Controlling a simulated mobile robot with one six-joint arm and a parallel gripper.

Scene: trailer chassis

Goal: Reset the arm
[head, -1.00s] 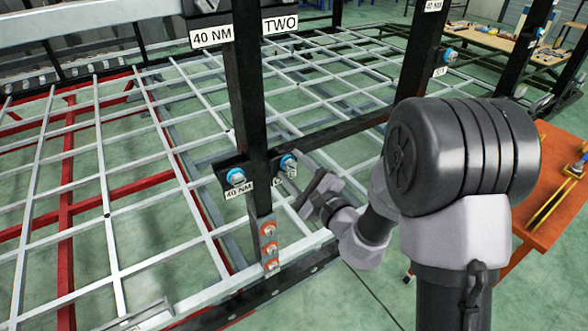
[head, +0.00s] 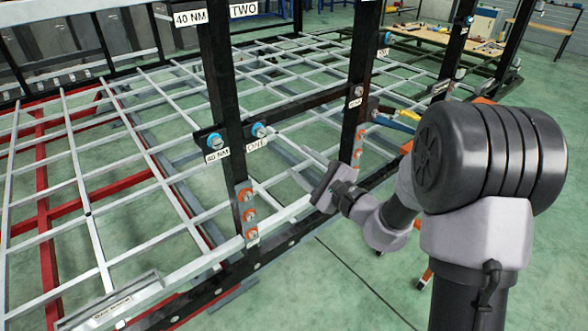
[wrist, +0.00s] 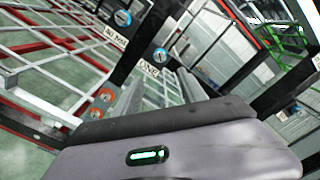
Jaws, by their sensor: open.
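My gripper (head: 307,168) is in the middle of the head view, on the near side of the chassis frame. Its jaws are open and I see nothing between them. It points toward the black post (head: 222,95) and appears apart from it, to the right of the blue-ringed bolt (head: 259,130) beside the ONE label. In the wrist view the grey gripper body (wrist: 190,155), with a green light, fills the bottom, and the fingertips are not clear.
The post carries another blue-ringed bolt (head: 215,141) and orange-ringed bolts (head: 248,214) low down. A second black post (head: 360,80) stands behind my gripper. A wooden workbench (head: 440,40) is at the back right. Green floor (head: 350,285) is clear in front.

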